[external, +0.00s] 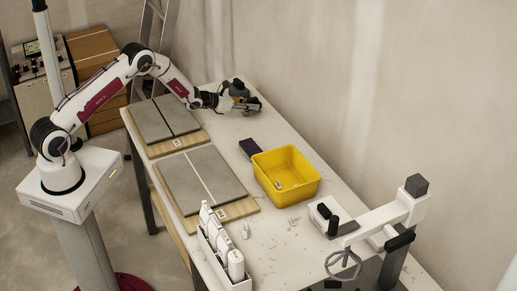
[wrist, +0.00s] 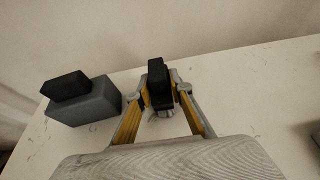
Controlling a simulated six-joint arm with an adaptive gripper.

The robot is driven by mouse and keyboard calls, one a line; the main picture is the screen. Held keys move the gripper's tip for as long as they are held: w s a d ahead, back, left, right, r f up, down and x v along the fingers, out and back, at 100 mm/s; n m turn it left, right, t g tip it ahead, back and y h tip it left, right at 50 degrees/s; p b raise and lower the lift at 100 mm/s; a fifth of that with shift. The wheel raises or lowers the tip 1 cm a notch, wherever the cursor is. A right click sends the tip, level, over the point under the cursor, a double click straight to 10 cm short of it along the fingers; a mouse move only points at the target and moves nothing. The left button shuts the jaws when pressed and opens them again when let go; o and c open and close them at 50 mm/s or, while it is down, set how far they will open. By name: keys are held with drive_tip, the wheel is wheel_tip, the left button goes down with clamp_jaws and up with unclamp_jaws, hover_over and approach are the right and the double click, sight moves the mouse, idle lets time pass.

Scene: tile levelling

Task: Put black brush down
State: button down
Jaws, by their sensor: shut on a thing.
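The black brush (wrist: 157,76) is between the fingertips of my gripper (wrist: 161,88) in the wrist view. My gripper is shut on it, and the fingers cover part of its sides. In the external view my gripper (external: 246,104) is low over the far end of the white table (external: 226,126), beyond the tile boards. The brush is too small to make out clearly there. I cannot tell whether its underside touches the table.
A grey block (wrist: 88,106) with a black piece (wrist: 64,87) on top stands left of my gripper. A yellow bin (external: 290,185), a dark block (external: 249,147) beside it, and two tile boards (external: 205,180) lie nearer. The wall borders the table's far side.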

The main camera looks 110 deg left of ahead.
drive_tip(key=shift+f, duration=0.1)
idle(0.3)
drive_tip(key=c, duration=1.8)
unclamp_jaws()
drive_tip(key=shift+v, duration=6.05)
